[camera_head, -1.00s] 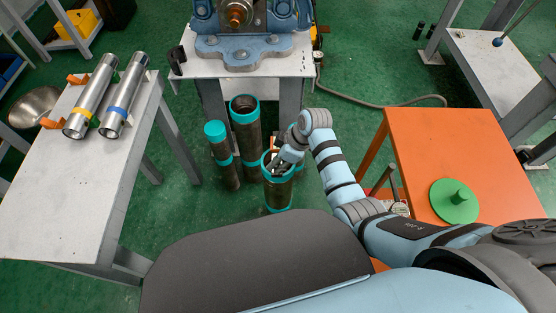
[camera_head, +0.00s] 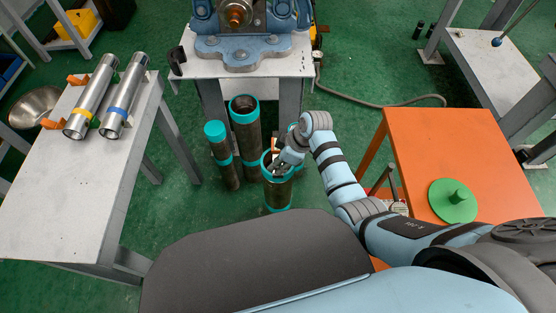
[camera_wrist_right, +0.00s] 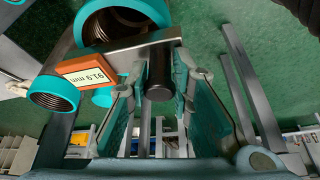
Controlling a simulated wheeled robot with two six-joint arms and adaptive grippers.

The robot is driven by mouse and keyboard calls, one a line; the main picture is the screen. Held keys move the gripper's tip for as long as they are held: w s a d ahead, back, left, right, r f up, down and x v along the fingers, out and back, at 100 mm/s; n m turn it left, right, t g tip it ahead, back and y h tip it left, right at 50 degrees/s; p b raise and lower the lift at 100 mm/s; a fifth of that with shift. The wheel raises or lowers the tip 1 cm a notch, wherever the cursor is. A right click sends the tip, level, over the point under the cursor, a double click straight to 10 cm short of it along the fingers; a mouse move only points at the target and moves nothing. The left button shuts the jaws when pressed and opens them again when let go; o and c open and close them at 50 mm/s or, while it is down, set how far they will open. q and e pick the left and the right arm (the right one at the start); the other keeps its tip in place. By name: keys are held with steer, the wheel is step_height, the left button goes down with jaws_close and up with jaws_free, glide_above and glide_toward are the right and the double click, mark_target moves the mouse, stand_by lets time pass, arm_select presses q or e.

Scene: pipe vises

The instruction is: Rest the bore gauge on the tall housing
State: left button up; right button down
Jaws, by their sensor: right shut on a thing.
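The bore gauge shows in the right wrist view as a flat steel bar with a dark cylindrical grip (camera_wrist_right: 158,82) and an orange display block (camera_wrist_right: 90,75) reading 91.9 mm. My right gripper (camera_wrist_right: 160,95) is shut on it. In the head view the right gripper (camera_head: 281,168) appears over the mouth of the front right pipe housing (camera_head: 278,195) and hides much of the gauge. The tall housing (camera_head: 246,135), dark with teal bands and an open top, stands just behind and to the left. In the wrist view, I cannot tell which housing each teal rim belongs to. My left gripper is out of view.
A narrower teal-capped pipe (camera_head: 222,155) stands left of the tall housing. A blue vise (camera_head: 240,45) sits on a bench behind. A grey table (camera_head: 50,200) with two steel tubes is at left, an orange table (camera_head: 430,140) with a green disc (camera_head: 453,201) at right.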

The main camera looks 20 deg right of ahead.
stand_by(0.4)
steer(key=shift+p, duration=0.3)
steer(key=shift+f, duration=0.3)
stand_by(0.5)
steer(key=c, duration=1.3)
jaws_free()
steer(key=shift+c, duration=0.2)
step_height(320, 180, up, 7)
steer(key=p, duration=0.7)
steer(key=shift+r+p, duration=0.15)
steer(key=shift+p, duration=0.25)
